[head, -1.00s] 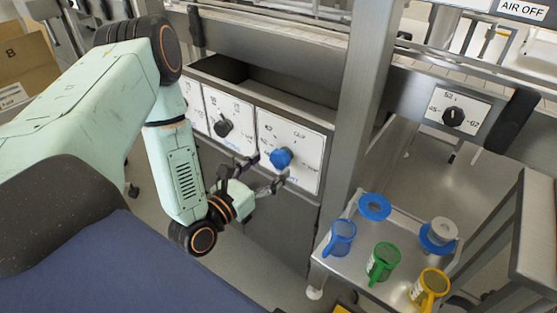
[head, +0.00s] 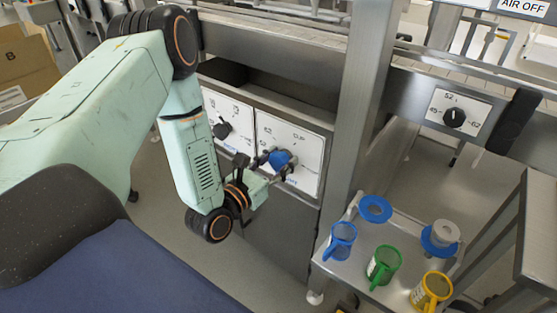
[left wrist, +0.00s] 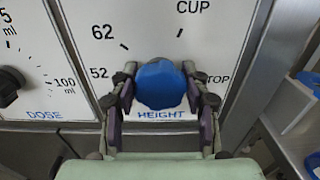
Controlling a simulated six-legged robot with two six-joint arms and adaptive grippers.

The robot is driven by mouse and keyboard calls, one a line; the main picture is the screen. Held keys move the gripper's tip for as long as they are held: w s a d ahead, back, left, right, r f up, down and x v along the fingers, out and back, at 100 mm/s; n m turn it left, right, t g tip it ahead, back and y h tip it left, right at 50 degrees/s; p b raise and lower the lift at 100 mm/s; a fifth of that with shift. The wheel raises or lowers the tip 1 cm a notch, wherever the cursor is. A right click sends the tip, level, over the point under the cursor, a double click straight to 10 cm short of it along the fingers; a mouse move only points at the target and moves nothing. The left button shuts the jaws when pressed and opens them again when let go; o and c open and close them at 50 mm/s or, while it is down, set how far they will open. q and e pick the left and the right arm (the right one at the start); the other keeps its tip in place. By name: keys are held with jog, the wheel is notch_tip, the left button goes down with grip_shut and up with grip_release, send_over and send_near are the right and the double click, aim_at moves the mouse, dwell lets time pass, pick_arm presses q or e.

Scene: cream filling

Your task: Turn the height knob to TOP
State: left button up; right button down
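The blue height knob (head: 281,159) sits on a white dial panel with marks 52, 62, CUP and TOP; it also shows in the left wrist view (left wrist: 160,84). The TOP mark (left wrist: 218,79) is right of the knob, and CUP (left wrist: 193,6) is above it. I cannot tell which mark the knob points at. My left gripper (head: 274,164) is at the panel, with one finger on each side of the knob. In the left wrist view its fingers (left wrist: 161,90) are spread and straddle the knob; firm contact is not clear. My right gripper is not in view.
A black dose knob (head: 222,130) is on the panel to the left. A steel post (head: 355,120) stands right of the height panel. A metal side table (head: 345,267) holds blue, green and yellow cups. Another black knob (head: 454,117) is at the upper right.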

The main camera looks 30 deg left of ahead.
pick_arm(q)
jog(key=c, duration=0.5)
jog(key=shift+c, duration=0.2)
